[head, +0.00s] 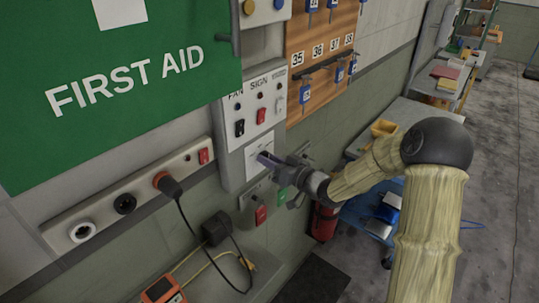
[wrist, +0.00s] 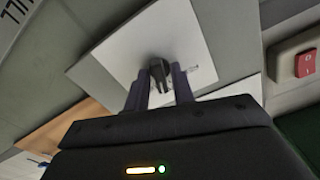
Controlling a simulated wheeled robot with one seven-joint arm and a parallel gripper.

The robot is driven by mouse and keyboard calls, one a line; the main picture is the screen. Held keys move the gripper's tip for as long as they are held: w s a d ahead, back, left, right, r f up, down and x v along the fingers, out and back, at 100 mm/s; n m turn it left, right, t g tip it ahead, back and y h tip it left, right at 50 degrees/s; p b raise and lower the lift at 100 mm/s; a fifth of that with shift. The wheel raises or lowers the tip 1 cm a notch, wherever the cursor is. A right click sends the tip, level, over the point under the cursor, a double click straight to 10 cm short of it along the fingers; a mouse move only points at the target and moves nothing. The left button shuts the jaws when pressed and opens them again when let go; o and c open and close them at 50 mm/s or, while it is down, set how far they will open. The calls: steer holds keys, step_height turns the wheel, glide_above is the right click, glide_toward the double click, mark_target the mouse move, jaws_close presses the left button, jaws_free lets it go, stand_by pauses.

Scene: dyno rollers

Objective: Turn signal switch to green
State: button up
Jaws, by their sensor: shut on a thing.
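The signal switch appears to be a dark knob (wrist: 159,68) on a white plate in the wrist view. The plate (head: 255,150) also shows in the head view, on the grey wall panel below the FAN and SIGN switches. My gripper (head: 265,159) reaches it from the right. In the wrist view, my gripper's two fingers (wrist: 160,88) are shut on the knob from both sides. The fingers hide part of the knob and plate, and I cannot read its markings or tell its setting.
A rail (head: 140,195) with sockets and a plugged cable runs left of the panel. A red switch (head: 261,215) sits below the plate, and a red rocker switch (wrist: 306,62) shows in the wrist view. Hooks with blue tags hang on the wooden key board (head: 322,75).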

steer(key=shift+w+m+p, duration=0.1)
steer(key=shift+m+p, duration=1.8)
steer(key=shift+m, duration=1.3)
steer(key=o, duration=0.7)
steer(key=shift+d, duration=0.1)
steer(key=shift+f, duration=0.1)
steer(key=b+v, duration=0.4)
steer(key=v, duration=1.3)
steer(key=shift+d, duration=0.15)
